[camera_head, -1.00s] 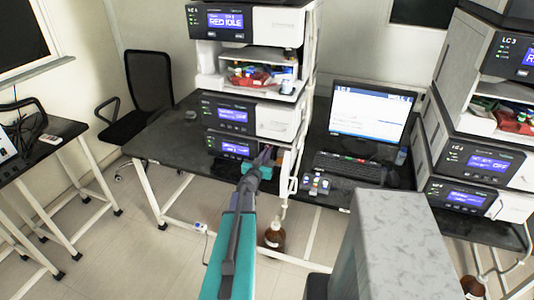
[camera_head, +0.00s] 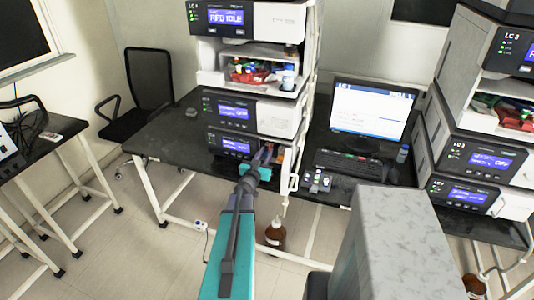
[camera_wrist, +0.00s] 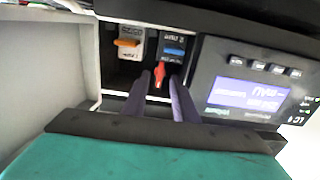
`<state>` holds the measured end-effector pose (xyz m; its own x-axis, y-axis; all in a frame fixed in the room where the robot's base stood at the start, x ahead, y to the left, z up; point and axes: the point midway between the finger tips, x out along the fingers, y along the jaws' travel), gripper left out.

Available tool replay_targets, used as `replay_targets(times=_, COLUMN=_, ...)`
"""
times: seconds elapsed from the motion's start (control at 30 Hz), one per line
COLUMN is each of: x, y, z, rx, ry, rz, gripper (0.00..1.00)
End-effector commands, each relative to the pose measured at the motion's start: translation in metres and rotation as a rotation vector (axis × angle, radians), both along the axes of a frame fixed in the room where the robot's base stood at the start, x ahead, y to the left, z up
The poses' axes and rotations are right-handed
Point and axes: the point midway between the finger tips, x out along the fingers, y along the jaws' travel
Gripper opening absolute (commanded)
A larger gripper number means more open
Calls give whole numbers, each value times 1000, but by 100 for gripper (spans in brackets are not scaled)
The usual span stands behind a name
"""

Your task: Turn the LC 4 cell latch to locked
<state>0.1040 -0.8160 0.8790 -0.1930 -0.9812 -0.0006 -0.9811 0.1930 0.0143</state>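The LC 4 stack (camera_head: 262,108) stands on the dark bench in the head view. Its lowest module has a blue display (camera_head: 235,145), seen upside down in the wrist view (camera_wrist: 250,94). Beside that display is an open recess. A small red latch (camera_wrist: 160,74) sticks out there, below one unit with an orange tab (camera_wrist: 127,43) and one with a blue tab (camera_wrist: 174,49). My gripper (camera_wrist: 159,82) is open at the recess, its two purple fingertips on either side of the red latch. I cannot tell whether they touch it. In the head view my gripper (camera_head: 263,155) hides the latch.
A white panel edge (camera_wrist: 92,60) borders the recess on the left in the wrist view. A brown bottle (camera_head: 275,235) stands below. The LC 3 stack (camera_head: 475,155) is at the right.

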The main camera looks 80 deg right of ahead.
Motion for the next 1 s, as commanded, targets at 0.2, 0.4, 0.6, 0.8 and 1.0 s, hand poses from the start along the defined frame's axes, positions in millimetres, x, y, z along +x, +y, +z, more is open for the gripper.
replay_targets(times=0.2, x=4, y=23, z=-1, rx=1, ry=0, rz=1, gripper=26)
replay_targets(times=0.4, x=8, y=41, z=-1, rx=2, ry=1, rz=2, gripper=26)
replay_targets(times=0.6, x=10, y=59, z=-1, rx=1, ry=1, rz=1, gripper=26)
replay_targets(times=0.8, x=14, y=78, z=-2, rx=2, ry=0, rz=1, gripper=26)
replay_targets(times=1.0, x=18, y=96, z=-2, rx=2, ry=2, rz=1, gripper=26)
